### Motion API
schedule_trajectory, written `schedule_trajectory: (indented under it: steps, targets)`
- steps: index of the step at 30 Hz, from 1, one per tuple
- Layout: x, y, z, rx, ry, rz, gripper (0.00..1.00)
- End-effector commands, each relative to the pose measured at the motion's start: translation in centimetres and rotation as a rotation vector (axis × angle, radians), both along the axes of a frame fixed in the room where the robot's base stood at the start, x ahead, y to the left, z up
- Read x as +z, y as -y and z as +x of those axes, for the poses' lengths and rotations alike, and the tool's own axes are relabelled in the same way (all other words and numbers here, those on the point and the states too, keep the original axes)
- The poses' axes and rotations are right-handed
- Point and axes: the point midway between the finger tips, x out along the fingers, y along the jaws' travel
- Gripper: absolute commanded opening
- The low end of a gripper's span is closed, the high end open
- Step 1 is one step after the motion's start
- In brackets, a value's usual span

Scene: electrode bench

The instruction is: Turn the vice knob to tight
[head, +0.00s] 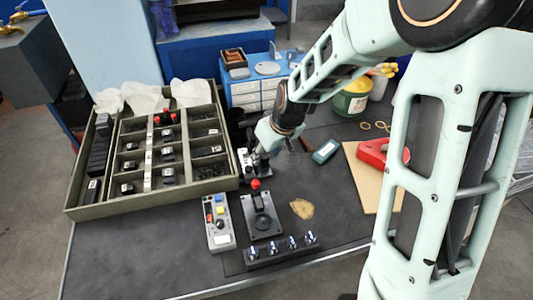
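My gripper (258,158) points down at the back middle of the dark bench, at a small grey metal device (243,160) that it partly covers. I cannot tell whether the fingers touch it or whether they are open. In front of it stands a black base plate (262,223) with a round recess and a red knob (255,184) at its back end. The picture is too small to tell for sure which of these is the vice, and no tight marking can be read.
A large compartment tray (150,199) with small dark parts fills the left. A grey control box (218,224) and a black rack (282,250) with several blue-topped pieces stand in front. A red tool (383,155) lies on a tan board (362,175) at right, partly behind my arm.

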Motion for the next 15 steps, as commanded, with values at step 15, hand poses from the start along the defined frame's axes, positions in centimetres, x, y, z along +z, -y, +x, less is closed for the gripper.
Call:
schedule_trajectory:
  steps: [15]
  targets:
    - [0.04, 0.0, -0.02, -0.001, 0.0, 0.0, 0.0]
